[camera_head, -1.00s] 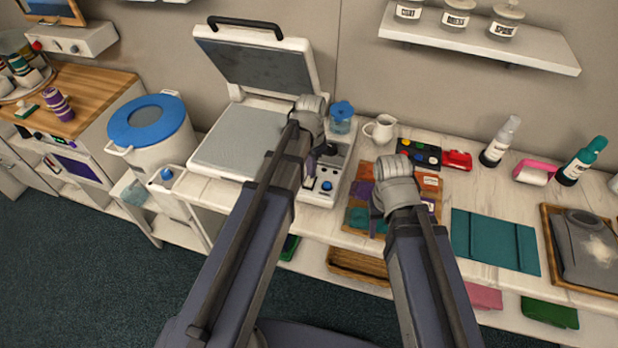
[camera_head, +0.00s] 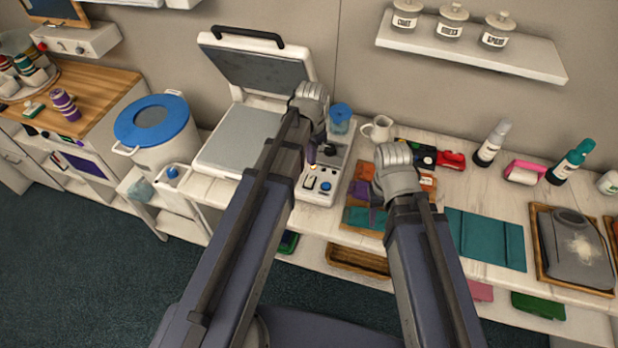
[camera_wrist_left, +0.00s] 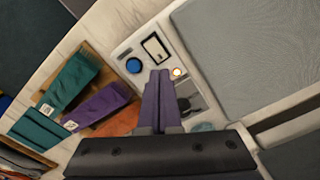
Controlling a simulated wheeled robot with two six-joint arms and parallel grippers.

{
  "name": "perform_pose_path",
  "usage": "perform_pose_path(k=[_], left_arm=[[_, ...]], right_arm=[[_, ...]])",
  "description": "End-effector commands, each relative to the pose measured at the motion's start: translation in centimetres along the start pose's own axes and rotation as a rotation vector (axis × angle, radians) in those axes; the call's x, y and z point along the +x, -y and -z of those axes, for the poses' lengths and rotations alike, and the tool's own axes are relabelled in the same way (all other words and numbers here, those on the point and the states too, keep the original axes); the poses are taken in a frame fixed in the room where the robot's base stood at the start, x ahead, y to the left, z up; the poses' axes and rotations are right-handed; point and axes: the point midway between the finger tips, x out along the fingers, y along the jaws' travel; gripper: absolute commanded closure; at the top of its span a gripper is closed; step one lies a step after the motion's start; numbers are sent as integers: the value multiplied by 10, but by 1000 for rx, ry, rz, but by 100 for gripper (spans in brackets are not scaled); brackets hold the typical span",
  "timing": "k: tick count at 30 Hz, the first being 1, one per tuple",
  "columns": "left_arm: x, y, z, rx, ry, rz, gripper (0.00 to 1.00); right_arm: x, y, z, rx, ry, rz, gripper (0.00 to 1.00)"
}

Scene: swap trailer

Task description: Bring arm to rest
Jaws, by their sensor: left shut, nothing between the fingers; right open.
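My left gripper (camera_head: 312,154) hangs over the control panel (camera_head: 318,187) of the heat press. Its purple fingers are together and empty, which the left wrist view (camera_wrist_left: 155,100) shows clearly. A blue knob (camera_wrist_left: 133,66) and a small screen lie just beyond the fingertips there; I cannot tell whether they touch the panel. My right gripper (camera_head: 377,192) is over the coloured cloths on the worktop, with its fingers mostly hidden behind its own wrist.
The heat press lid (camera_head: 262,75) stands open left of my left gripper. A white pitcher (camera_head: 379,128), a red object (camera_head: 451,161), bottles and a teal cloth (camera_head: 484,239) stand or lie on the worktop. A shelf (camera_head: 470,52) with jars hangs above.

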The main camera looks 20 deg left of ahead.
Motion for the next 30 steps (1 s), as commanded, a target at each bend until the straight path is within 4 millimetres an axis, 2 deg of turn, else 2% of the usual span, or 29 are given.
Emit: perform_pose_path(k=[8,10,13,18,21,25,30], left_arm=[[0,0,0,0,0,0,100],[2,-6,-2,-3,2,1,100],[7,-38,-11,-28,15,9,100],[17,-110,-38,-119,49,43,100],[21,-140,-53,-167,60,64,100],[23,-160,-65,-210,67,83,100],[22,-165,-67,-228,70,89,100]], right_arm=[[0,0,0,0,0,0,50],[2,0,0,0,0,0,50],[7,1,0,0,0,0,50],[17,2,1,1,0,0,50],[21,2,1,1,0,0,50],[24,2,1,1,0,0,50],[24,2,1,1,0,0,50]])
